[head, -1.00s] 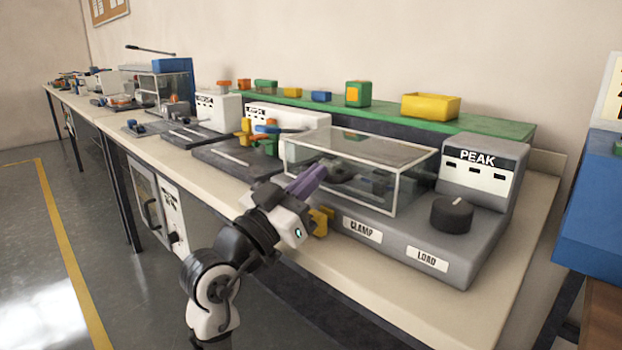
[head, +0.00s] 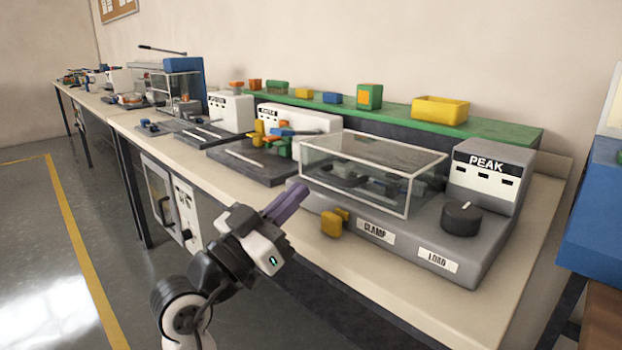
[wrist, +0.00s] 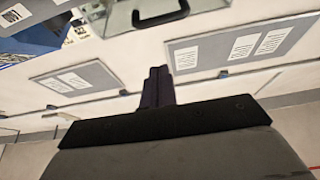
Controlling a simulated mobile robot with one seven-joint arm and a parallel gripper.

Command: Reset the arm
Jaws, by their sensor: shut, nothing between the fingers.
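My gripper (head: 289,203) is in the lower middle of the head view, in front of the bench's front edge and left of the grey PEAK machine (head: 487,231). Its purple fingers are shut together with nothing between them and point up and to the right. It looks apart from the machine and its yellow clamp knob (head: 331,224). In the wrist view the shut fingers (wrist: 158,75) show at the centre, with panels bearing white sheets beyond.
A clear box cover (head: 375,168) stands on the PEAK machine, with a black dial (head: 461,218) to its right. A green shelf (head: 395,112) with small coloured blocks runs behind. More devices line the bench to the left. The floor (head: 60,260) at left is clear.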

